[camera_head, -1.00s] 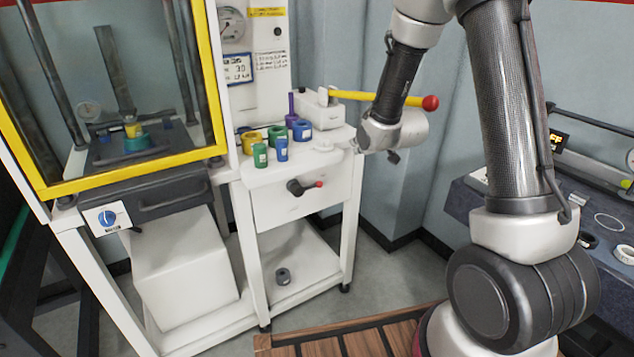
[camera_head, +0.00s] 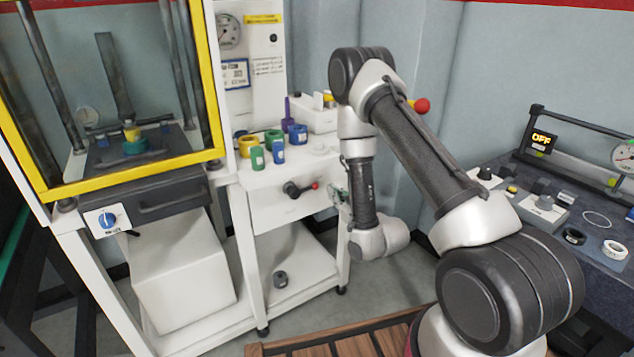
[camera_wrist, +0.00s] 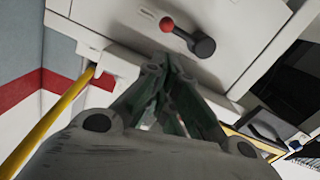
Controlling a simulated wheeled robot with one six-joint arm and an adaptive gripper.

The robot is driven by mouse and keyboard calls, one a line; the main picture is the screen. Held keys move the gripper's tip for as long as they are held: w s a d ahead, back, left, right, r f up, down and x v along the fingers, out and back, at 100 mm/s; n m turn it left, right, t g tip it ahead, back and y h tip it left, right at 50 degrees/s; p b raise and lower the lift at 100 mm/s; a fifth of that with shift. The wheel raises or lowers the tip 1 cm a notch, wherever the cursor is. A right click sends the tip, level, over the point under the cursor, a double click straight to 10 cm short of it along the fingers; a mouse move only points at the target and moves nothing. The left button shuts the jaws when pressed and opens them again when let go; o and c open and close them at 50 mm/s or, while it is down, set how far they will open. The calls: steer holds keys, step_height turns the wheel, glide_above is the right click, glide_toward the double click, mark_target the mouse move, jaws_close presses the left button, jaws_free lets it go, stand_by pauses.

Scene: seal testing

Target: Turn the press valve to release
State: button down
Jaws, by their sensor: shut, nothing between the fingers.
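The valve (camera_head: 300,188), a black lever with a red knob, sits on the front panel of the white pump stand. Its red tip points right and slightly up in the head view. The valve (camera_wrist: 190,37) also shows at the top of the wrist view, with the red knob to the left of the black hub.
Colored rings and bottles (camera_head: 257,158) stand on the pump stand's top. A yellow pump handle (camera_wrist: 45,125) crosses the wrist view's left. A bench with an OFF display (camera_head: 541,139) is at right.

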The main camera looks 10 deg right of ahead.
steer(key=x, duration=1)
